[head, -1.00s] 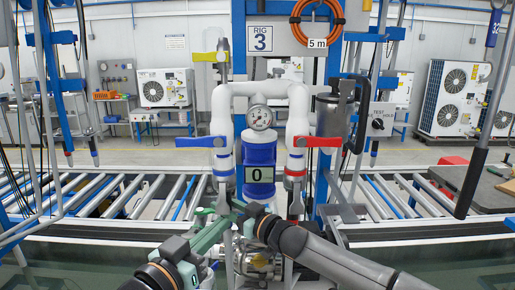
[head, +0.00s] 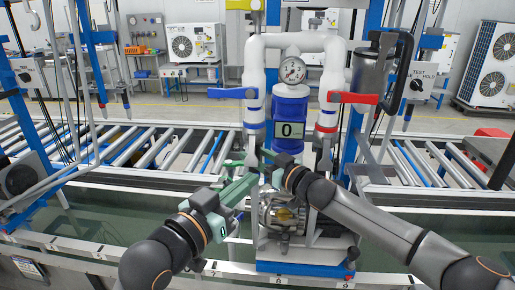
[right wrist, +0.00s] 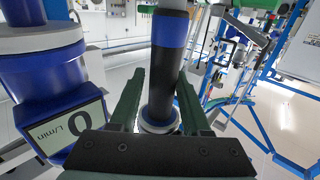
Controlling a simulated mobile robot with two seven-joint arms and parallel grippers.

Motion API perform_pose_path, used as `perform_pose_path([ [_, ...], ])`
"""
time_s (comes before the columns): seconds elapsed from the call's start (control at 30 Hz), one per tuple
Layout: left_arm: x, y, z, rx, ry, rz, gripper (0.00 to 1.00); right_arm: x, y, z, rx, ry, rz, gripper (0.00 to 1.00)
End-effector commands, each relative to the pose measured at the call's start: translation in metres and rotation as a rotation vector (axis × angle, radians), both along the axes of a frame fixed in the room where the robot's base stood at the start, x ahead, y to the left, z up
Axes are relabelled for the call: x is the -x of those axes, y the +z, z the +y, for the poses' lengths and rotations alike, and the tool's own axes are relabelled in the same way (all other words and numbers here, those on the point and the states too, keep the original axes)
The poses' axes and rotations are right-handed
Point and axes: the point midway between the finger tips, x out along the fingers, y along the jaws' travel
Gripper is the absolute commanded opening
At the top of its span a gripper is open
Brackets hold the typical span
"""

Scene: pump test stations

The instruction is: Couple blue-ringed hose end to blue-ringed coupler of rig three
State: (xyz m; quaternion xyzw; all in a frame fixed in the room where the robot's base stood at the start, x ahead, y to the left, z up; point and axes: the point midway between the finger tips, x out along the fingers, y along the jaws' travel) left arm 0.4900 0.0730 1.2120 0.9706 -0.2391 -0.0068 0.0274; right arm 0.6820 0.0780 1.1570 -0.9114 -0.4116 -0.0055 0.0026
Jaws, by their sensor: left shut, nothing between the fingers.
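Rig three's blue-ringed coupler (head: 254,127) is the lower end of the white left pipe, under the blue lever (head: 233,93). My right gripper (head: 268,167) is just below it. In the right wrist view a black hose end with a blue ring (right wrist: 169,32) stands between my right gripper's green fingers (right wrist: 160,95). They appear closed on its black part, near a metal collar (right wrist: 158,125). The hose end is mostly hidden in the head view; I cannot tell whether it touches the coupler. My left gripper (head: 245,178) is shut and empty, beside and slightly below the right one.
The red-ringed coupler (head: 326,128) and red lever (head: 353,97) are on the right pipe. The display (head: 291,130) reads 0 and sits close to my right gripper. A roller conveyor (head: 150,150) runs behind. Hanging hoses (head: 97,60) are at left.

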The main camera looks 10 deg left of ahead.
Motion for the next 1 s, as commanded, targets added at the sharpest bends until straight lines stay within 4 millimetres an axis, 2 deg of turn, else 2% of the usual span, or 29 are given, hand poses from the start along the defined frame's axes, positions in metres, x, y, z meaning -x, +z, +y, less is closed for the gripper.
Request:
perform_pose_path([
  [0.03, 0.000, 0.000, 0.000, 0.000, 0.000, 0.000, 0.00, 0.002, -0.002, 0.002, 0.002, 0.005, 0.003, 0.60],
  [0.13, 0.000, 0.000, 0.000, 0.000, 0.000, 0.000, 0.00, 0.003, -0.004, 0.003, 0.004, 0.007, 0.005, 0.72],
  [0.7, 0.000, -0.001, 0.000, 0.000, 0.000, 0.000, 0.00, 0.003, -0.010, 0.000, 0.010, 0.002, 0.011, 0.72],
  [1.0, 0.000, -0.005, 0.000, 0.000, 0.000, 0.000, 0.00, 0.020, -0.010, -0.019, 0.008, 0.003, 0.009, 0.72],
])
